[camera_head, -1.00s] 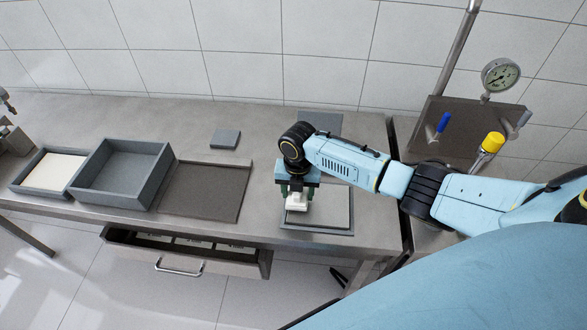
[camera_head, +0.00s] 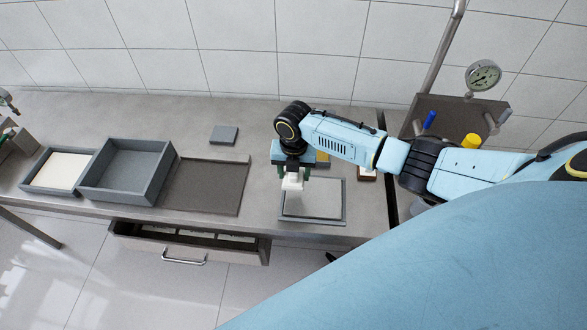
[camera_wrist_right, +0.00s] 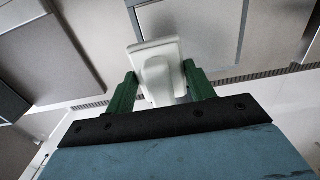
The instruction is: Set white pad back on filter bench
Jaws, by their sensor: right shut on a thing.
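The white pad (camera_head: 292,181) is a small white block with a raised grip. My right gripper (camera_head: 293,172) is shut on it. In the right wrist view the pad (camera_wrist_right: 158,60) sits between the two green fingers (camera_wrist_right: 160,78), its flat flange beyond their tips. The filter bench (camera_head: 260,120) is a grey metal worktop. The pad is over the back left part of a shallow framed tray (camera_head: 312,221) with a light grey inside. It looks raised above the tray; the exact gap cannot be told. My left gripper is not in view.
A deep grey box (camera_head: 128,170), a tray with a cream sheet (camera_head: 60,170), a dark flat plate (camera_head: 205,188) and a small grey square (camera_head: 223,135) stand leftward. An open drawer (camera_head: 185,249) juts out in front. A gauge and valve panel (camera_head: 455,118) is at right.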

